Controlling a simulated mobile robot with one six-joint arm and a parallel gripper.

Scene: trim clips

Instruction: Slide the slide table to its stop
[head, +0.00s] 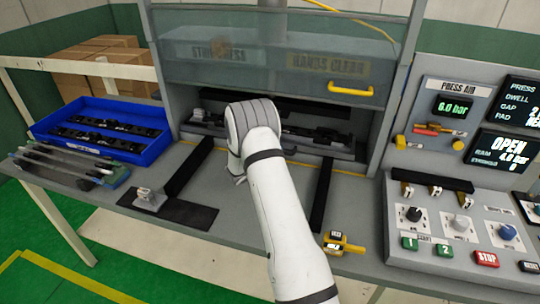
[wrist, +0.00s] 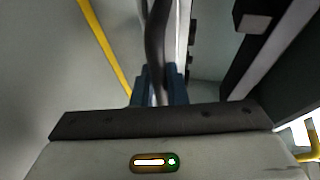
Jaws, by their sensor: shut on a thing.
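The slide table (head: 337,152) is a grey tray with dark trim parts on it, inside the press opening in the head view. My arm covers its middle. Two black rails (head: 188,166) run from it toward the front of the bench. My gripper (wrist: 158,80) shows in the wrist view with its blue fingers shut on a dark, slightly curved bar (wrist: 158,42), which looks like the slide table's handle. In the head view the fingers and the bar are hidden behind my white wrist.
The clear guard (head: 280,62) with its yellow handle (head: 351,90) is raised above the opening. A blue tray (head: 100,128) of dark trims stands left. A yellow tool (head: 343,243) lies front right, beside the control panel (head: 460,225). The bench between the rails is largely clear.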

